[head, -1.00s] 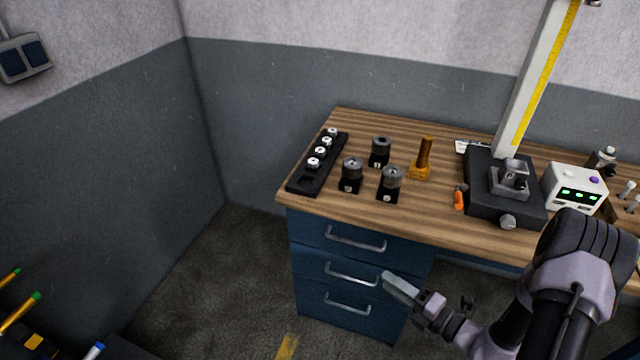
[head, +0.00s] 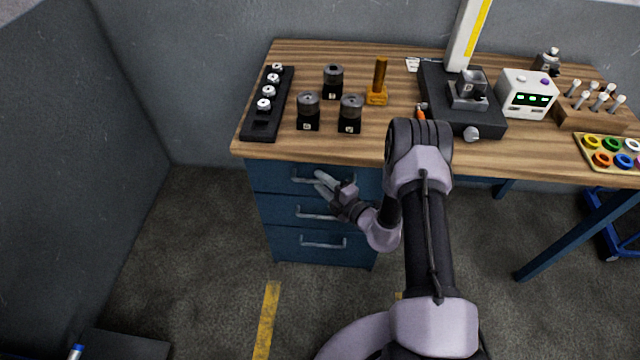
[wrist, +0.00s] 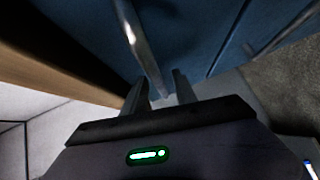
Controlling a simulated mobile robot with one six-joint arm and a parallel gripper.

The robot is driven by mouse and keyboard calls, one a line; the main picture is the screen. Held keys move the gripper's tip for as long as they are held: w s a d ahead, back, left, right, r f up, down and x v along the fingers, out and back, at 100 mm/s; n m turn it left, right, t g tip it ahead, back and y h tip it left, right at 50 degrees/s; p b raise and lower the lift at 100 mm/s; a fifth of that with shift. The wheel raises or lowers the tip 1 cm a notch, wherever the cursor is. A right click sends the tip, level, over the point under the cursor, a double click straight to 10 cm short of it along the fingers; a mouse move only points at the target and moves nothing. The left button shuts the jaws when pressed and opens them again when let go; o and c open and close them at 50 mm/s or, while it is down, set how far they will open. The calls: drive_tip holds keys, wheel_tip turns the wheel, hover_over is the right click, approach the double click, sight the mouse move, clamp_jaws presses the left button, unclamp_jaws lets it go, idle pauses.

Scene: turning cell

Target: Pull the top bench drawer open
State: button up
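The top bench drawer (head: 268,179) is a blue front directly under the wooden bench top, and it looks closed, level with the drawers below. Its metal bar handle (head: 300,180) is partly covered by my gripper (head: 322,181), which is in front of it. In the wrist view the handle (wrist: 138,38) runs down from the top edge, and its near end lies at the gap between the two fingers of my gripper (wrist: 159,93). The fingers are apart. I cannot tell whether either finger touches the bar.
A middle drawer (head: 275,208) and a bottom drawer (head: 290,245) lie below. The bench top (head: 400,80) overhangs just above and carries a black rack (head: 262,122), dark cylindrical parts and a black fixture. The floor (head: 210,230) left of the drawers is clear.

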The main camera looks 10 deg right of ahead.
drive_tip(key=shift+w+a, duration=0.2)
drive_tip(key=shift+w, duration=0.2)
clamp_jaws()
idle(1.2)
